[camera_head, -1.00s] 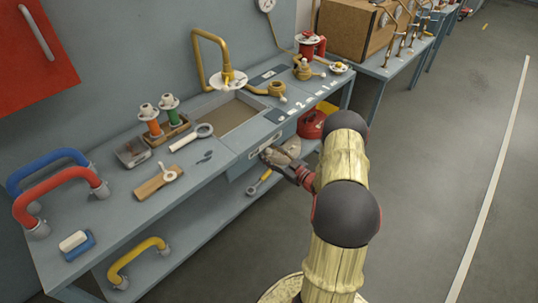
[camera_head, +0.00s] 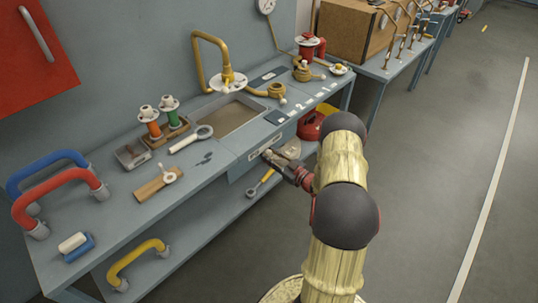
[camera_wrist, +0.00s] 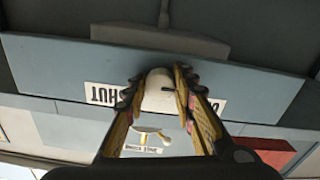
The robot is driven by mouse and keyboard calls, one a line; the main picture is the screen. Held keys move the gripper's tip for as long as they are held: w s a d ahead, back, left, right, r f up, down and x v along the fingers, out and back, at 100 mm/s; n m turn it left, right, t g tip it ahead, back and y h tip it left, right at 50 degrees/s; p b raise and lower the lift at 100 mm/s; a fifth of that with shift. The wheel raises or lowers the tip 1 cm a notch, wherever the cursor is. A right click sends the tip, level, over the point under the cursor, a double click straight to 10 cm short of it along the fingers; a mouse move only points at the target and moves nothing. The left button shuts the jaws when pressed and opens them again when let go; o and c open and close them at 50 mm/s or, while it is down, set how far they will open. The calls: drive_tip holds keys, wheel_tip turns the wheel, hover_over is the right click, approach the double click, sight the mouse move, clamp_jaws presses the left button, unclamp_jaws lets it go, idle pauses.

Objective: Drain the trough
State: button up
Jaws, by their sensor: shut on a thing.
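The trough (camera_head: 232,116) is a rectangular recess in the grey bench with a brownish bottom. I cannot tell how much liquid is in it. A gold swan-neck spout (camera_head: 207,62) stands behind it. Below the bench's front edge is a grey-blue front panel (camera_head: 250,165) with a white label strip. My gripper (camera_wrist: 163,90) is shut on a pale rounded knob (camera_wrist: 158,98) at this panel, with a finger on each side. In the wrist view an upside-down "SHUT" label (camera_wrist: 105,96) is left of the knob. A label on the right is partly hidden. My gripper (camera_head: 270,157) also shows at the panel in the head view.
A red (camera_head: 62,191) and a blue arched handle (camera_head: 47,170) stand at the bench's left end. A wooden block (camera_head: 158,184) and a white-handled tool (camera_head: 192,139) lie on top. A lower shelf holds a yellow handle (camera_head: 137,261). Open floor lies right.

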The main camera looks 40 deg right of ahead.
drive_tip(key=shift+c, duration=1.1)
drive_tip(key=shift+m, duration=0.4)
clamp_jaws()
drive_tip(key=m+p, duration=0.2)
drive_tip(key=m, duration=0.1)
drive_tip(key=shift+m+p, duration=0.7)
drive_tip(key=shift+m, duration=1.4)
drive_tip(key=o, duration=1.2)
unclamp_jaws()
drive_tip(key=shift+c, duration=0.2)
drive_tip(key=shift+s, duration=0.15)
